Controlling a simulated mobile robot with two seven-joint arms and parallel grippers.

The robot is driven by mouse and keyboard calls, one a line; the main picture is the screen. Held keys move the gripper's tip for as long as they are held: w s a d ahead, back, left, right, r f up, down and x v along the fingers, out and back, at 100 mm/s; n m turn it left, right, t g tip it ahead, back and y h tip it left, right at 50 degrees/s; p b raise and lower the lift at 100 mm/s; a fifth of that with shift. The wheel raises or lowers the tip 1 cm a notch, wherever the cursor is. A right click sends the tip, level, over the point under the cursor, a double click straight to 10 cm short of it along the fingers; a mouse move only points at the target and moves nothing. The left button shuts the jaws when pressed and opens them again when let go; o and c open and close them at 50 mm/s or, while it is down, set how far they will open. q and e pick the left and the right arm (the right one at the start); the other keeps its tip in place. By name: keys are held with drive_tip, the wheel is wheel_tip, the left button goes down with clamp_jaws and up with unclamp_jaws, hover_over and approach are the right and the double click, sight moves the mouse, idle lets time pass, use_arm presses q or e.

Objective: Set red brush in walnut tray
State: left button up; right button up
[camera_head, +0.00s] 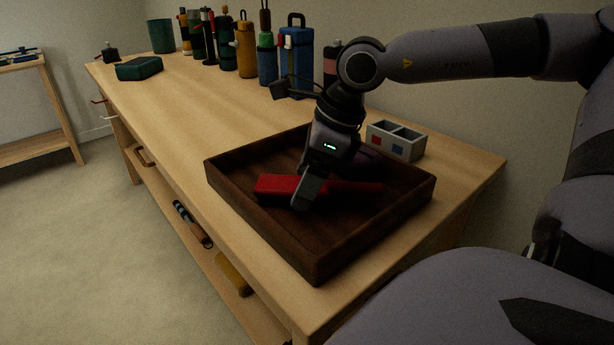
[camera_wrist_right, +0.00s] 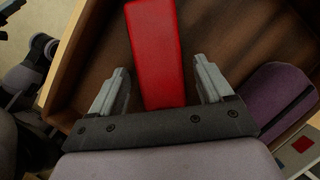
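The red brush (camera_head: 278,185) lies across the floor of the dark walnut tray (camera_head: 262,228), with its narrower end (camera_head: 358,187) toward the right. My right gripper (camera_head: 306,190) is low in the tray over the middle of the brush, hiding part of it. In the right wrist view the red brush (camera_wrist_right: 157,50) runs between the two fingers of my right gripper (camera_wrist_right: 163,78). The fingers are apart, with a gap on each side of the brush. My left gripper is not in view.
The tray stands near the workbench's (camera_head: 170,125) right end. A grey two-compartment box (camera_head: 396,142) sits behind it. Several bottles and tools, including a blue bottle (camera_head: 297,62), line the back. A green case (camera_head: 139,69) lies at the far left; the bench between is clear.

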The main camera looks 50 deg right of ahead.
sight(336, 182)
drive_tip(key=shift+r, duration=0.5)
use_arm(q)
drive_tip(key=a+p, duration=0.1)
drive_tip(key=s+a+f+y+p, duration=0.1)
drive_tip(key=p, duration=0.1)
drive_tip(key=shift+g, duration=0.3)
use_arm(e)
drive_tip(key=v, duration=1.1)
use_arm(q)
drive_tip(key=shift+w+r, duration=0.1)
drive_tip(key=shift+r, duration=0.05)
use_arm(e)
drive_tip(key=shift+d+r, duration=0.1)
drive_tip(key=shift+d, duration=0.05)
